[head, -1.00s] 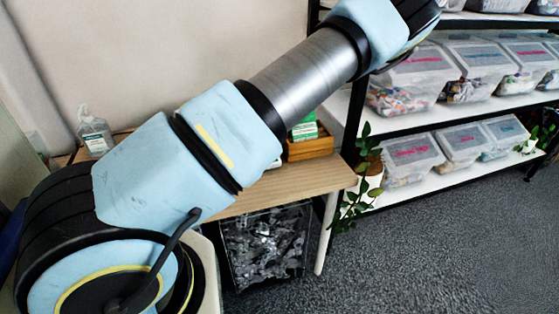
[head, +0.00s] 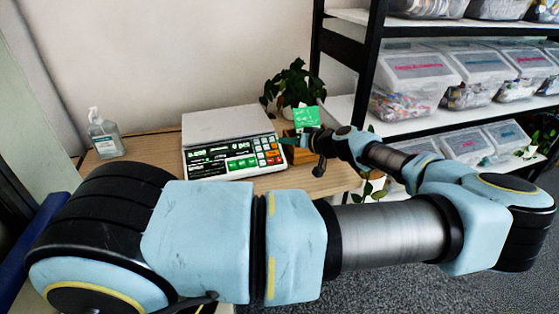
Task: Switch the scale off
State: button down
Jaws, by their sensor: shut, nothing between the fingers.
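The white scale (head: 225,121) stands on the wooden table, with a flat weighing plate on top. Its front panel shows lit green digits, and a keypad with white, orange and green keys (head: 269,152) is at the panel's right end. My gripper (head: 285,141) is shut and empty, reaching in from the right with its tips close to the right edge of the keypad. I cannot tell whether the tips touch the scale. The tips are small and dark here.
A pump bottle (head: 104,135) stands left of the scale. A green box (head: 306,117) and a potted plant (head: 295,86) are behind my gripper. A shelf with clear bins (head: 413,83) is on the right. My arm crosses the foreground, covering the table's front.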

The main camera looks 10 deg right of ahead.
aim_at(278, 160)
jog(key=w+f+b, duration=0.1)
jog(key=f, duration=0.1)
jog(key=w+f+b, duration=0.1)
jog(key=f, duration=0.2)
jog(key=w+f+b, duration=0.1)
jog(key=f, duration=0.1)
jog(key=shift+a+f, duration=0.15)
jog(key=shift+a, duration=0.1)
jog(key=shift+w+f+b, duration=0.3)
jog(key=shift+f+b, duration=0.15)
jog(key=shift+b, duration=0.3)
jog(key=shift+f, duration=0.15)
dwell(1.3)
jog(key=shift+w+a+f+b, duration=0.15)
jog(key=shift+f+b, duration=0.1)
jog(key=shift+b, duration=0.5)
jog(key=shift+w+f+b, duration=0.15)
jog(key=shift+f+b, duration=0.2)
jog(key=shift+b, duration=0.15)
dwell(0.3)
jog(key=shift+r, duration=0.2)
jog(key=shift+s+r, duration=0.35)
jog(key=shift+r, duration=0.25)
jog(key=shift+r, duration=0.1)
